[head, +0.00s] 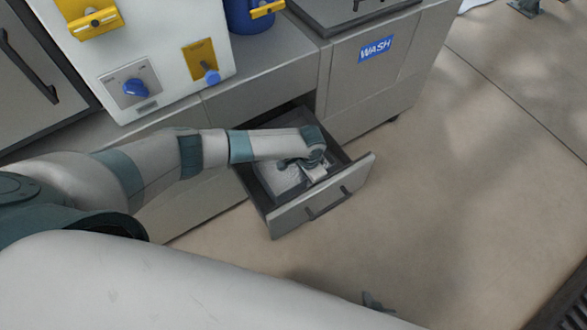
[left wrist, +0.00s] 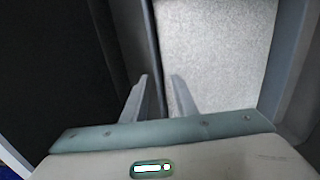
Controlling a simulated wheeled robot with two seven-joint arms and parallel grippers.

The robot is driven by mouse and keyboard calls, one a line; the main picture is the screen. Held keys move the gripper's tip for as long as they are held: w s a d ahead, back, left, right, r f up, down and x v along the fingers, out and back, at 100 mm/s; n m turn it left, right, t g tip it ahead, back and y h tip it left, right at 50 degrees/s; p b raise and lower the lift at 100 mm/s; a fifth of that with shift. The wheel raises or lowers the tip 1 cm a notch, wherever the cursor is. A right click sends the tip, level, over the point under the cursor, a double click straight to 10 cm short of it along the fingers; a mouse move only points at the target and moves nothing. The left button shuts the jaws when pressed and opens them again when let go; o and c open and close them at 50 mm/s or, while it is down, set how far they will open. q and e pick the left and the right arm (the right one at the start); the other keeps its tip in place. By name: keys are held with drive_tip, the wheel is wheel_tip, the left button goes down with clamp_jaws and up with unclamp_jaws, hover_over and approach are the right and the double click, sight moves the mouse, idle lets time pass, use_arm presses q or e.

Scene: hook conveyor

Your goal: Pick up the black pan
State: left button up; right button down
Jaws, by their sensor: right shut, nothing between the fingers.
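No black pan can be made out for sure in either view. My left arm reaches over a pulled-out grey drawer (head: 292,213) in the head view. My left gripper (head: 312,172) is down inside it, partly hidden by the wrist. In the left wrist view its two fingers (left wrist: 158,82) stand a little apart, with no held object clearly visible between them. A thin dark edge runs just beyond the fingertips. My right gripper (head: 375,301) shows only as dark tips at the bottom, beyond my large white arm link. It is shut and empty.
A pale grey block-like thing (head: 279,180) lies in the drawer. In the left wrist view a dark area (left wrist: 60,70) fills the left, and a speckled light surface (left wrist: 215,50) lies right. A counter with a WASH label (head: 375,49) stands behind. The floor (head: 470,200) at right is free.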

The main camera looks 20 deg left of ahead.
use_arm(q)
drive_tip(key=shift+c, duration=0.4)
clamp_jaws()
drive_tip(key=shift+r, duration=0.1)
idle(1.2)
